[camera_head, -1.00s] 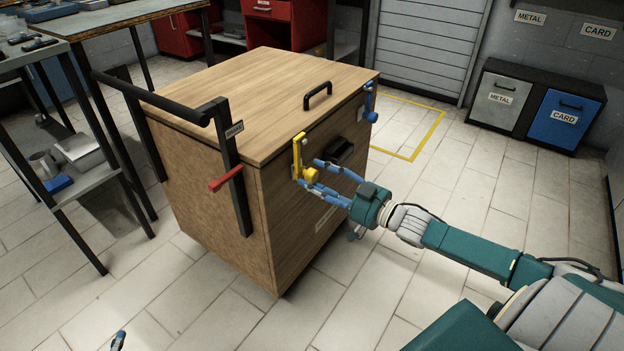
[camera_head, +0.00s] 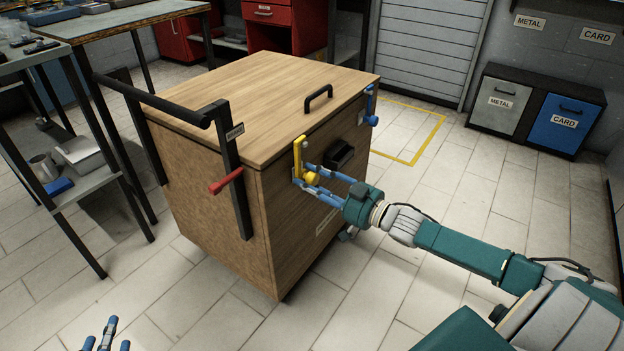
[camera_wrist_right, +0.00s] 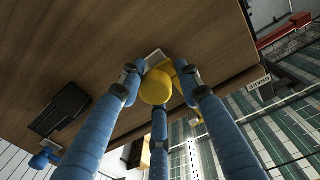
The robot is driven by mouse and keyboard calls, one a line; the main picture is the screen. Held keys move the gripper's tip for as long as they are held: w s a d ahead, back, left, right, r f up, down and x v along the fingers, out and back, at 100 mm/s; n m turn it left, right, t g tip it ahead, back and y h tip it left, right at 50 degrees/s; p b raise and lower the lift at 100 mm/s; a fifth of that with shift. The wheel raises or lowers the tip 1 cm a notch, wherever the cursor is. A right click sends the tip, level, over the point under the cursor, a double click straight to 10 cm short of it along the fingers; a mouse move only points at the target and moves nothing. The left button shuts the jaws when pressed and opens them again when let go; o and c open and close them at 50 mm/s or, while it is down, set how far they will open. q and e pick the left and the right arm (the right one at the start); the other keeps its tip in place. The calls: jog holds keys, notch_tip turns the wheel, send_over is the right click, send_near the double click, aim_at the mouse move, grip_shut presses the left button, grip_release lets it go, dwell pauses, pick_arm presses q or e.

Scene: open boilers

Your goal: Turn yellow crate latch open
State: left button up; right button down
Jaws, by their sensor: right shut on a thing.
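The wooden crate (camera_head: 200,190) stands on the floor with its lid down. The yellow latch (camera_head: 299,157) is on its front face near the lid edge, its bar pointing up and its round knob (camera_head: 311,176) low on it. My right gripper (camera_head: 305,179) is shut on the yellow knob. In the right wrist view the blue fingers (camera_wrist_right: 160,95) surround the knob (camera_wrist_right: 156,87). A blue latch (camera_head: 371,106) is at the crate's far right corner. My left gripper (camera_head: 105,338) is at the bottom left edge, partly cut off, with its fingers spread and empty.
The crate has a black push handle (camera_head: 150,100) and a red lever (camera_head: 226,182) on its left side, and a black lid handle (camera_head: 318,96). A shelf rack (camera_head: 95,185) is close on the left. Metal and card bins (camera_head: 535,110) stand at back right. The floor at right is clear.

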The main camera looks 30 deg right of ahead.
jog(key=shift+w+d, duration=0.1)
jog(key=shift+d, duration=0.25)
